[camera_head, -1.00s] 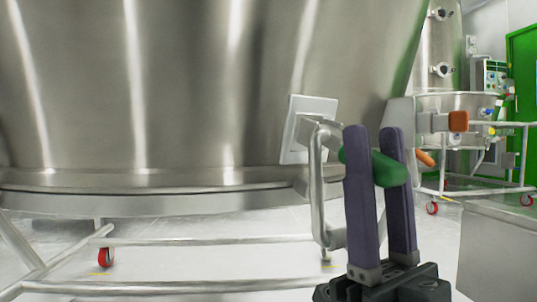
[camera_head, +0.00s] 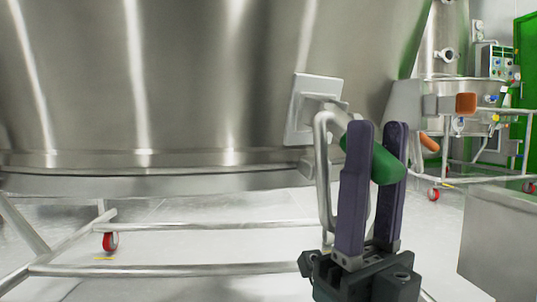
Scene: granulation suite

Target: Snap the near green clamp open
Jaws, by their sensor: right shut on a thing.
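The near green clamp handle (camera_head: 386,167) sits at the right side of the large steel vessel. It joins a bent metal clamp bar (camera_head: 325,180) below a square steel plate (camera_head: 316,98). My right gripper (camera_head: 377,150) points upward with its two purple fingers on either side of the green handle, shut on it. The near finger hides part of the handle. My left gripper is not in view.
The steel vessel (camera_head: 180,80) fills the left and centre above a tubular frame with a red caster (camera_head: 110,241). At right are orange handles (camera_head: 466,103), a grey box (camera_head: 498,240) and a green door. Bare floor shows below.

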